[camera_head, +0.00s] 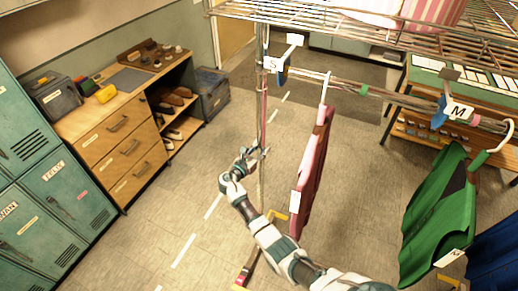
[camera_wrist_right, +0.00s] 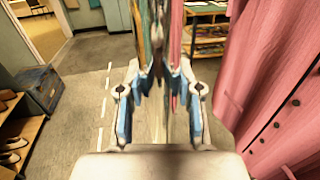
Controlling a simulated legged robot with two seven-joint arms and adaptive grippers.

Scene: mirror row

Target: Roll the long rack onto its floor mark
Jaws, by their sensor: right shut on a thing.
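The long rack (camera_head: 263,95) has a slim metal upright, a hanging rail and a wire top shelf (camera_head: 300,20). A pink garment (camera_head: 312,175) and a green garment (camera_head: 440,205) hang from its rail. My right gripper (camera_head: 254,154) is shut on the rack's upright at mid height. In the right wrist view the gripper's blue-padded fingers (camera_wrist_right: 160,105) stand on both sides of the blurred upright, with the pink garment (camera_wrist_right: 275,80) close on the right. Yellow tape (camera_head: 278,215) shows on the floor by the upright's foot; my arm hides part of this area. My left gripper is out of view.
A wooden drawer unit (camera_head: 125,150) and green lockers (camera_head: 60,185) line the left side. A dark box (camera_head: 209,92) stands by the wall. A dashed white line (camera_head: 183,250) crosses open floor between the drawers and rack. A shelved bench (camera_head: 425,125) stands behind the rail.

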